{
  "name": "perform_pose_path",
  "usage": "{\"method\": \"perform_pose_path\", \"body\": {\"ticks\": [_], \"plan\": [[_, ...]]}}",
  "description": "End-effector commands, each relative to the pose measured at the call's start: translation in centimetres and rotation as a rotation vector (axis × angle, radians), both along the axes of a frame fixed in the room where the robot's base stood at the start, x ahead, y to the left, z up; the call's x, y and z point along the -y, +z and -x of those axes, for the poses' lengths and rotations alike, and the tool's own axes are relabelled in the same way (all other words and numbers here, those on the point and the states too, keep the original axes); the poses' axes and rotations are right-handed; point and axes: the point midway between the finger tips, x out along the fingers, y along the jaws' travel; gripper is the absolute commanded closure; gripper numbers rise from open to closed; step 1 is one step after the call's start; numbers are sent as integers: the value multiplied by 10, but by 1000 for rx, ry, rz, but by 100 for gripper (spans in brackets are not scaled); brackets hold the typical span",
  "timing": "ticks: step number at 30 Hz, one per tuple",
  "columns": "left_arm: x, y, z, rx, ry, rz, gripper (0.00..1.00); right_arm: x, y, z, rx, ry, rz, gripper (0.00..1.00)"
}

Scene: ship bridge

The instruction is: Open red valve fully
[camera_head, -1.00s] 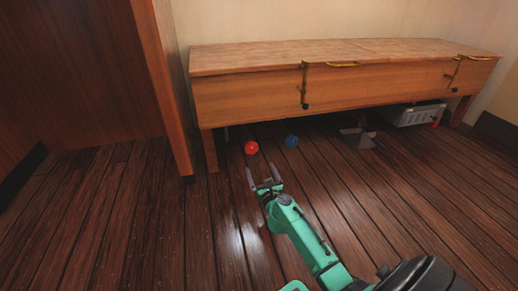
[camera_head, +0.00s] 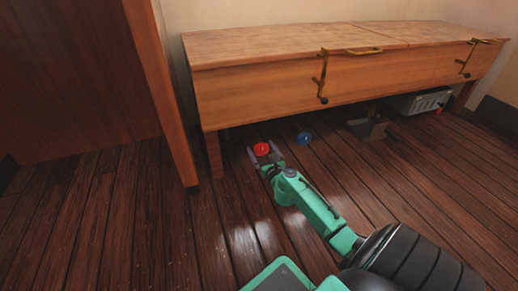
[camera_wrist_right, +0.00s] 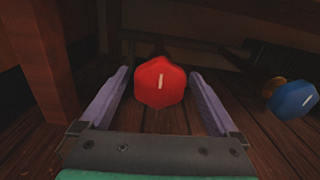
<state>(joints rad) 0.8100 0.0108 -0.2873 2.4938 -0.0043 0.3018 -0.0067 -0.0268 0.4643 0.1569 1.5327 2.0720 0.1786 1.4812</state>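The red valve (camera_head: 262,148) is a small red knob low under the front edge of the wooden bench. In the right wrist view the red valve (camera_wrist_right: 160,83) is many-sided, with a pale upright mark on its face. My right gripper (camera_head: 261,154) is open, with one finger on each side of the red valve. In the right wrist view the fingers of my right gripper (camera_wrist_right: 158,80) show dark gaps between them and the knob, so it is not gripped. My left gripper is not in view.
A blue valve (camera_head: 305,138) is just right of the red one; it also shows in the right wrist view (camera_wrist_right: 293,99). The wooden bench (camera_head: 255,95) overhangs both. A wooden panel edge (camera_head: 165,100) stands at left. A grey box (camera_head: 418,101) lies under the bench.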

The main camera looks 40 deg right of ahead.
Motion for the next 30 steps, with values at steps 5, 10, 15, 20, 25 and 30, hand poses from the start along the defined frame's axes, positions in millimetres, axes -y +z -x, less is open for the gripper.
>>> {"method": "perform_pose_path", "body": {"ticks": [5, 10, 15, 20, 25, 30], "plan": [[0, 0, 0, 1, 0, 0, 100, 0, 0, 0, 0, 0, 0, 77], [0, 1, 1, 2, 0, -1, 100, 0, 0, 0, -2, 0, 3, 84], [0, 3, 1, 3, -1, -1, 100, 0, 0, 0, -13, 0, 31, 84], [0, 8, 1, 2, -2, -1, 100, 0, 0, 0, -39, -2, 96, 84], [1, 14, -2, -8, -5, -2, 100, -1, 1, 0, -79, -1, 208, 84], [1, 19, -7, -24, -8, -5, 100, -1, 1, 0, -129, 0, 354, 84]]}}
